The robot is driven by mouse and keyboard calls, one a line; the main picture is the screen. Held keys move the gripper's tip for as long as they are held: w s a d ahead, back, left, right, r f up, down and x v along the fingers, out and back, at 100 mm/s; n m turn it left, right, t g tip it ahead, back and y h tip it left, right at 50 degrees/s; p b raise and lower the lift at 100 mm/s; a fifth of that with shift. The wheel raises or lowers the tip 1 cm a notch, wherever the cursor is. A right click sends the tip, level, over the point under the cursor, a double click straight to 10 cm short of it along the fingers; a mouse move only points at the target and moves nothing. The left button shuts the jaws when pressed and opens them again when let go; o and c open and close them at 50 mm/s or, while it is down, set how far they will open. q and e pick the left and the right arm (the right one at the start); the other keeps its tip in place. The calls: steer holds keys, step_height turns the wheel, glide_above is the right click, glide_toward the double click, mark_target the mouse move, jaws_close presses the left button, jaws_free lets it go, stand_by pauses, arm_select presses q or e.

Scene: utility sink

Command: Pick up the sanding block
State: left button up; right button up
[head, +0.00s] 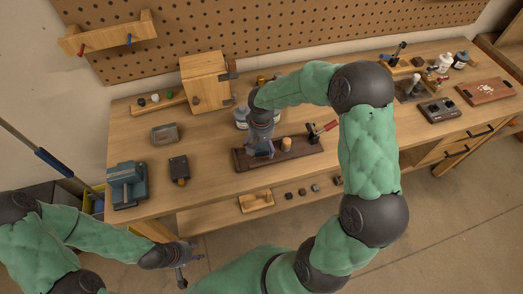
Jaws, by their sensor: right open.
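My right gripper (261,151) is open and points down over the dark brown wooden board (305,147) on the workbench. The gripper hides part of the board, and I cannot tell whether anything lies between its fingers. A short light wooden cylinder (286,144) stands on the board just right of it. No thing is clearly recognisable as the sanding block. A grey block (165,133) and a dark block with a tan end (179,168) lie on the bench to the left. My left gripper (183,272) hangs low before the bench; its fingers are too small to read.
A blue-grey vise (126,184) sits at the bench's left front corner. Bottles (442,62) and a tray (487,91) are at the right. The bench's left middle has free room.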

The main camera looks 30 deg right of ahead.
steer(key=shift+f, duration=0.5)
steer(key=c, duration=1.5)
steer(key=shift+r, duration=0.1)
steer(key=shift+r, duration=0.55)
step_height(320, 180, up, 2)
steer(key=shift+r+p, duration=0.25)
steer(key=shift+p, duration=0.15)
steer(key=s+a+r, duration=0.2)
steer(key=a+r, duration=0.1)
steer(key=a, duration=0.1)
steer(key=s+a+r+p, duration=0.1)
steer(key=s+a+r, duration=0.2)
steer(key=a, duration=0.1)
steer(key=s+a+r+p, duration=0.1)
steer(key=s+a+r, duration=0.1)
steer(key=a+r, duration=0.1)
steer(key=shift+s+a+r, duration=0.15)
steer(key=shift+s+a, duration=0.05)
steer(key=shift+a, duration=0.25)
